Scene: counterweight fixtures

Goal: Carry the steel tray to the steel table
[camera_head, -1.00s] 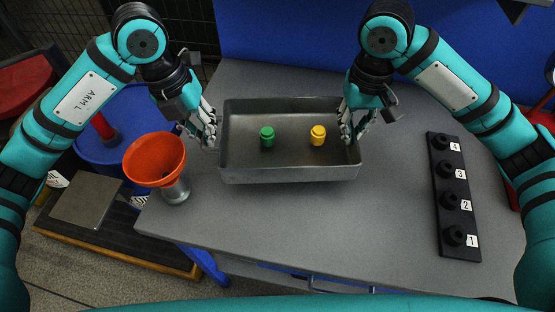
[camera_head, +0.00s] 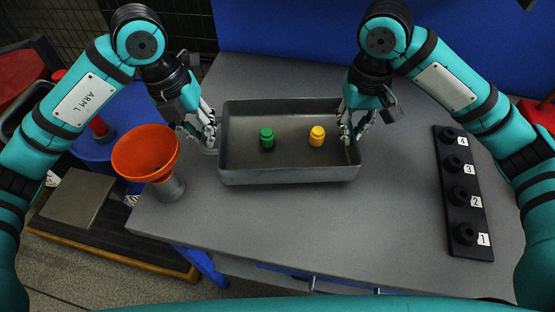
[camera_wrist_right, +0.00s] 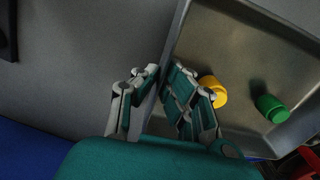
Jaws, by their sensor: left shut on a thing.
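The steel tray (camera_head: 290,175) is a grey rectangular pan, level, at the middle of the head view over the grey table (camera_head: 300,225). A green weight (camera_head: 266,140) and a yellow weight (camera_head: 317,137) stand upright inside it. My left gripper (camera_head: 211,140) is shut on the tray's left wall. My right gripper (camera_head: 347,132) is at the right wall. In the right wrist view its fingers (camera_wrist_right: 160,98) sit on both sides of that wall, closed on it. I cannot tell how far the tray's bottom is above the table.
An orange funnel (camera_head: 146,153) on a grey stand is at the table's left edge. A black rack (camera_head: 463,195) with numbered knobs lies at the right. A blue drum (camera_head: 95,150) and a low platform (camera_head: 78,198) are off the left side. The table front is clear.

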